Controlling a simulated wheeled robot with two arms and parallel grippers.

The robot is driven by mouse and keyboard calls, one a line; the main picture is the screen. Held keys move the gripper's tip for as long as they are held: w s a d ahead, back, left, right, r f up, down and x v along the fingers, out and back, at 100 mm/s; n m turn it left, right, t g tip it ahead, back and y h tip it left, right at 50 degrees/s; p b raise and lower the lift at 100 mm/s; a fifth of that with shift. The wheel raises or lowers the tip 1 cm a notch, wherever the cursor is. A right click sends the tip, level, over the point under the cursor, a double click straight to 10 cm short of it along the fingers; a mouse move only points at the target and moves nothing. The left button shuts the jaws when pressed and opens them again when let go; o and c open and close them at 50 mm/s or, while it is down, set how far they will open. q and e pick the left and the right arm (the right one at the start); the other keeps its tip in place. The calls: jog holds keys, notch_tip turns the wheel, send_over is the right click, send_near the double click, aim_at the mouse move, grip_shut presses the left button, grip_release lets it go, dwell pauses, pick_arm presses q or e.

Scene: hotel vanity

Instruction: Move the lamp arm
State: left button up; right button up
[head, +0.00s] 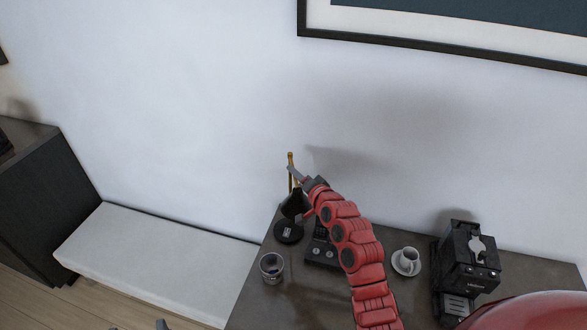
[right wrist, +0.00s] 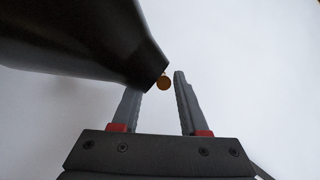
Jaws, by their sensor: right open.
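The lamp stands at the left back of the dark table, with a round black base (head: 289,232), a thin brass stem (head: 290,160) and a black shade (head: 296,204). My right gripper (head: 297,176) is open beside the upper part of the lamp. In the right wrist view the black shade (right wrist: 75,35) fills the upper left and overlaps the left finger. A round brass end (right wrist: 164,82) shows between the fingertips of the right gripper (right wrist: 160,85); I cannot tell whether they touch it. A small grey tip of my left gripper (head: 161,325) shows at the bottom edge.
The dark table (head: 255,310) holds a glass (head: 272,267), a black telephone-like device (head: 322,248) partly behind my arm, a white cup on a saucer (head: 407,261) and a black coffee machine (head: 468,260). A white bench (head: 150,260) stands left. A framed picture (head: 400,42) hangs above.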

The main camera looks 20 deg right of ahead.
jog(key=shift+x, duration=1.25)
grip_shut()
dwell(0.6)
